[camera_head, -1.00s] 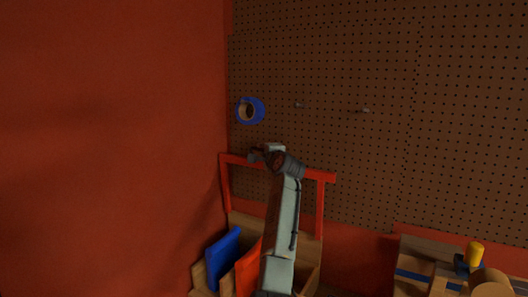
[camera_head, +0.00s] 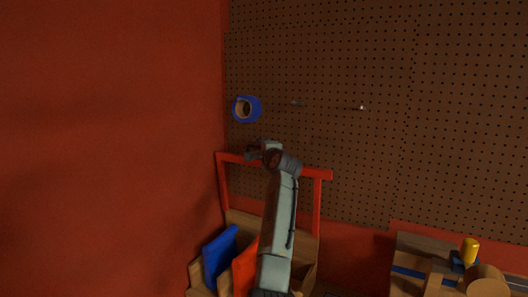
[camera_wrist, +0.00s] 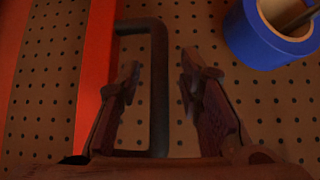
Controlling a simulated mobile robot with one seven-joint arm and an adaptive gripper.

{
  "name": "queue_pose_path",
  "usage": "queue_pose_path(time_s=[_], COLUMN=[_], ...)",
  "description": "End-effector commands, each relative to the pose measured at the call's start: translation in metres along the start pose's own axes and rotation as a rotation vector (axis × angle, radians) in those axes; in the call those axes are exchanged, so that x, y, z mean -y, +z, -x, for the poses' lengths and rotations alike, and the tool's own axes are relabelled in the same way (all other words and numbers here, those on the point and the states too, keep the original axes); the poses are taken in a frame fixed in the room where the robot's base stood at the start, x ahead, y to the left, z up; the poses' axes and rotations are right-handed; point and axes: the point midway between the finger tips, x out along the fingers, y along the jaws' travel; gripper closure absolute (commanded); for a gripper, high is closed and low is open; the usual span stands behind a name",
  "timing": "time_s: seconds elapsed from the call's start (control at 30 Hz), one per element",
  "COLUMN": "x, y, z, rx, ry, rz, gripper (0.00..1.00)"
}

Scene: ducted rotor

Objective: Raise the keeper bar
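The red keeper bar (camera_head: 314,173) runs across the top of a red frame, in front of the pegboard, with upright red legs at both sides. In the wrist view, the red bar (camera_wrist: 96,60) is at the left, and a dark U-shaped handle (camera_wrist: 158,110) appears joined to it. My gripper (camera_wrist: 161,66) is open, with one finger on each side of the handle's long part. Gaps show between the fingers and the handle. In the head view, my gripper (camera_head: 256,151) is at the bar's middle-left, and my arm hides part of the frame.
A blue tape roll (camera_head: 247,109) hangs on the pegboard (camera_head: 320,60) above the frame; pegs are to its right. Below the bar, a wooden rack (camera_head: 240,220) holds blue and red panels. A wooden bench (camera_head: 418,244) with a yellow-topped item stands at right. The red wall is at left.

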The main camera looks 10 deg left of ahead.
Motion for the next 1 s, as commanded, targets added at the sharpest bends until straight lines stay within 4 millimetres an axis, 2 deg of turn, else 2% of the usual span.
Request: queue_pose_path(time_s=[0.27, 0.7, 0.83, 1.0], x=[-0.001, 0.0, 0.0, 0.0], y=[0.0, 0.0, 0.0, 0.0], z=[0.028, 0.1, 0.112, 0.118], rx=[-0.001, -0.001, 0.0, 0.0], ry=[-0.003, -0.002, -0.001, -0.001], rz=[0.0, 0.0, 0.001, 0.0], gripper=[0.67, 0.67, 0.67, 0.67])
